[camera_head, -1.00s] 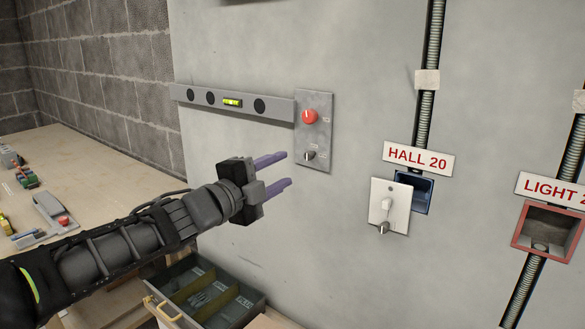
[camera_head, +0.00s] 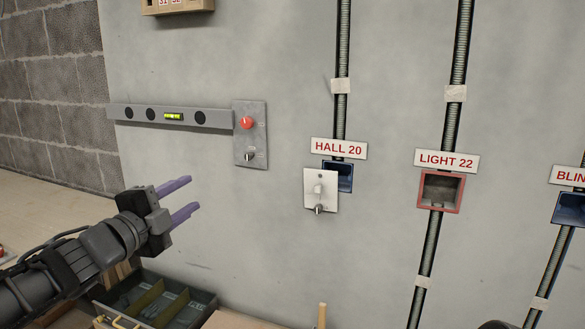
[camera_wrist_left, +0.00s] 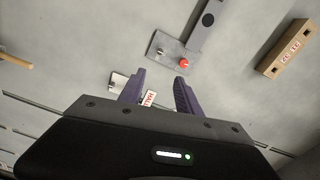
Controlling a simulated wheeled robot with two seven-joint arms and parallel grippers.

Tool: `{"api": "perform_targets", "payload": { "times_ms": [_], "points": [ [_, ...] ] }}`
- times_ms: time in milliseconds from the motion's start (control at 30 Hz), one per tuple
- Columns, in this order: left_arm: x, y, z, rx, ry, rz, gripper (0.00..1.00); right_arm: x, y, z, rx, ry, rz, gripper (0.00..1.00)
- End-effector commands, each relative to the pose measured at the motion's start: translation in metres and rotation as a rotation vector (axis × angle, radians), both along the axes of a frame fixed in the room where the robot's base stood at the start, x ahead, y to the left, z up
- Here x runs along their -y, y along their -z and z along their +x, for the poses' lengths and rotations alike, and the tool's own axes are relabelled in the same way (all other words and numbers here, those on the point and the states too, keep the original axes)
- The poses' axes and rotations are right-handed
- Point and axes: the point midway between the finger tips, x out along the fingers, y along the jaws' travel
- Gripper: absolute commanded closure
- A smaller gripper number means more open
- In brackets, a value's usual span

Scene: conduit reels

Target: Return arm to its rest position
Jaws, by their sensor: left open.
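My left gripper (camera_head: 181,202) reaches in from the left in the head view, its two purple fingers apart and nothing between them. It is in front of the grey wall, below and to the left of the control plate (camera_head: 249,133) with a red button and a switch. The left wrist view shows the same open fingers (camera_wrist_left: 159,92), with the control plate (camera_wrist_left: 173,54) beyond them. My right gripper is not seen; a dark rounded shape shows at the bottom right edge of the head view.
The wall carries a spirit level (camera_head: 170,116), a white switch plate (camera_head: 320,190) by the HALL 20 box, a red LIGHT 22 box (camera_head: 440,190) and a blue box (camera_head: 570,208). Below my gripper is an open drawer (camera_head: 150,300). A worktop (camera_head: 50,195) lies at left.

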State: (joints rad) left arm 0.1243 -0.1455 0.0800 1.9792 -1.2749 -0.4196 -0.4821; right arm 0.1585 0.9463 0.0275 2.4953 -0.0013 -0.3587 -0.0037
Motion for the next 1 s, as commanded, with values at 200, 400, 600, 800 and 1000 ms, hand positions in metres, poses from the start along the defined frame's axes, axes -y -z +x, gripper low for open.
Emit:
{"api": "perform_targets", "payload": {
  "times_ms": [200, 400, 600, 800, 1000],
  "points": [
    [-0.004, 0.004, 0.001, -0.063, -0.026, -0.185, 0.6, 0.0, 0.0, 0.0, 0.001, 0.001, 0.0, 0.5],
    [-0.002, 0.043, 0.009, -0.188, -0.06, -0.401, 0.6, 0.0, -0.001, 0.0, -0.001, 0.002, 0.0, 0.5],
    [0.007, 0.112, 0.018, -0.38, -0.116, -0.635, 0.6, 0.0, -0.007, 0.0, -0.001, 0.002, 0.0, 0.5],
    [0.027, 0.219, 0.011, -0.659, -0.235, -0.9, 0.6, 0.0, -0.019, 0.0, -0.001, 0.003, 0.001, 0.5],
    [0.06, 0.368, -0.047, -1.042, -0.494, -1.178, 0.6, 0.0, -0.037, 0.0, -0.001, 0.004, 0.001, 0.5]
  ]
}}
